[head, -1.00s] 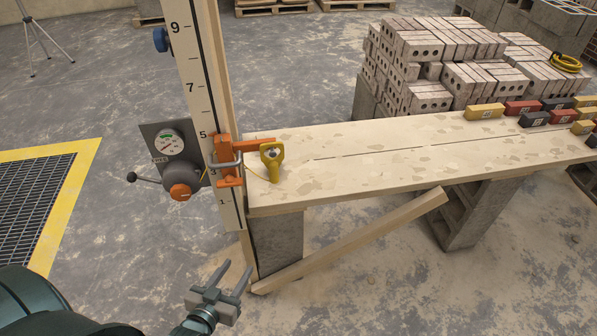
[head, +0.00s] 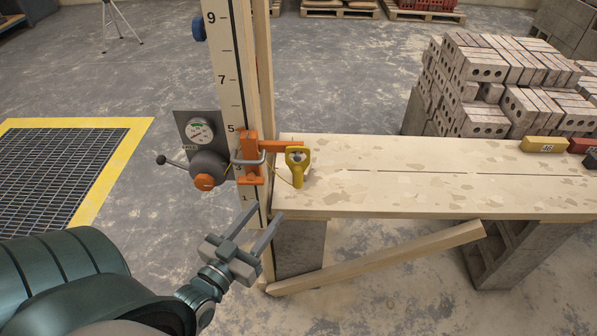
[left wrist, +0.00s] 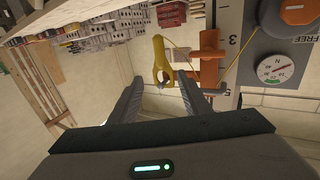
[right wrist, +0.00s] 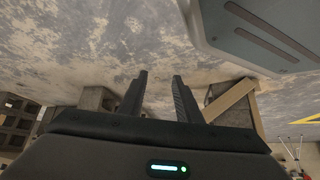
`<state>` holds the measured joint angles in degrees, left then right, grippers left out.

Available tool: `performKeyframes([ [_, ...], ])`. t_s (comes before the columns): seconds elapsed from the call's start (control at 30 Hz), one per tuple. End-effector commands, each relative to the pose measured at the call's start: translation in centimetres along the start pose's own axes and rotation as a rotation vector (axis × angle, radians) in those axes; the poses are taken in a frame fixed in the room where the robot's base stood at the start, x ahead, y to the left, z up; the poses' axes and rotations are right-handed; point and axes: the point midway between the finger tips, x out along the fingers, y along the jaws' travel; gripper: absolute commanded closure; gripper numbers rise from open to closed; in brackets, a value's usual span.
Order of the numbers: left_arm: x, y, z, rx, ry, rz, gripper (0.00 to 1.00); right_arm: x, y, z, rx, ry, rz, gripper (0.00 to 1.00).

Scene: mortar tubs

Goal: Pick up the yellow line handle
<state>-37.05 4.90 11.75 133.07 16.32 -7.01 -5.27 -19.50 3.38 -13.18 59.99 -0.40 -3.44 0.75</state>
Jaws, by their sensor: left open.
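The numbered post (head: 232,90) carries a gauge panel (head: 200,133) with a lever and orange knob. The plank bench (head: 420,190) has a slanting brace (head: 380,258) beneath. Brick stacks (head: 500,85) and coloured blocks (head: 543,145) are at right. A yellow-edged floor grate (head: 65,170) is at left.

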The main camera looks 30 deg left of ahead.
Motion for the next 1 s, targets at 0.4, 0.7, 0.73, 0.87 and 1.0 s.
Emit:
performKeyframes([
  [0.4,5.8,0.0,-0.3,-0.001,0.003,0.0,0.57,-1.4,0.9,4.0,-0.002,-0.108,0.011,0.69],
  [0.7,10.3,0.0,-0.2,-0.001,0.001,0.0,0.57,-2.9,1.4,8.3,-0.003,-0.214,0.017,0.69],
  [0.73,10.6,0.0,-0.2,-0.001,0.001,0.0,0.57,-3.0,1.4,8.7,-0.003,-0.223,0.018,0.69],
  [0.87,11.4,0.0,-0.1,-0.001,0.0,0.0,0.57,-3.4,1.6,9.8,-0.003,-0.25,0.019,0.69],
  [1.0,11.6,0.0,-0.1,0.0,0.0,0.0,0.57,-3.3,1.7,10.1,-0.003,-0.257,0.02,0.69],
])
